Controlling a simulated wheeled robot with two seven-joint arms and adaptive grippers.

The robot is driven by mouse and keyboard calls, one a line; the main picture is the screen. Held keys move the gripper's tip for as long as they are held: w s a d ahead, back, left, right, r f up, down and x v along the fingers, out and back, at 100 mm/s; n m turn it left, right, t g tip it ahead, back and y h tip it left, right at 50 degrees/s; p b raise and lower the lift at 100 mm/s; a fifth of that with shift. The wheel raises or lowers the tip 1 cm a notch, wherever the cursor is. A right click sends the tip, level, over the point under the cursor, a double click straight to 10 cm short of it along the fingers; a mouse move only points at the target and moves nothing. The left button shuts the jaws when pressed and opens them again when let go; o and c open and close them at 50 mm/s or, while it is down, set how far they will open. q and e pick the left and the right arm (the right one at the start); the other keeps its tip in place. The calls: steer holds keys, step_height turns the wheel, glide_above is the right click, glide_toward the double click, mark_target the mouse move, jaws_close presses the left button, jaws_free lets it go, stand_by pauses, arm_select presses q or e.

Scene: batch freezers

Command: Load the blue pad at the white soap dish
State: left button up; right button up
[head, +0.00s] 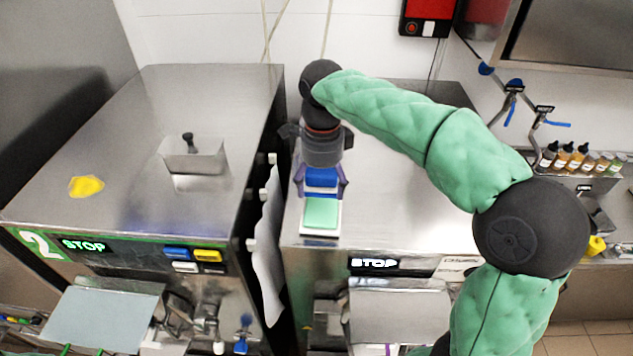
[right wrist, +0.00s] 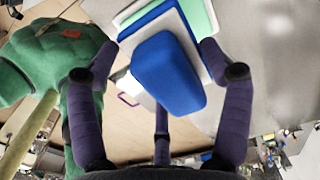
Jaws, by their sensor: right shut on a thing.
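My right gripper (head: 321,188) is shut on the blue pad (head: 321,177), with its purple fingers at the pad's two sides. The blue pad (right wrist: 168,75) also shows large between the fingers (right wrist: 160,60) in the right wrist view. Just in front of the pad in the head view, the white soap dish (head: 320,234) lies near the front edge of the right machine's top. A pale green pad (head: 320,213) lies on the dish. I cannot tell whether the blue pad touches the dish. My left gripper is not in view.
The left machine (head: 130,120) carries a steel hopper (head: 194,160) and a yellow item (head: 86,186). A narrow gap with a hanging white sheet (head: 268,250) separates the machines. The right machine's top (head: 400,205) is clear right of the dish. Several bottles (head: 580,158) stand at the far right.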

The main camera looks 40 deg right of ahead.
mark_target(321, 212)
steer(key=shift+s+d+f+b, duration=0.1)
steer(key=shift+f+b, duration=0.4)
steer(key=shift+f, duration=0.3)
step_height(321, 212, down, 3)
steer(key=b, duration=0.2)
steer(key=shift+f+b, duration=0.15)
steer(key=shift+b, duration=0.2)
steer(key=shift+f+b, duration=0.3)
steer(key=shift+f, duration=0.05)
steer(key=shift+f+b, duration=0.3)
steer(key=shift+f, duration=0.2)
stand_by(1.0)
steer(key=shift+r+p, duration=3)
steer(key=shift+r, duration=0.55)
steer(key=shift+f, duration=0.1)
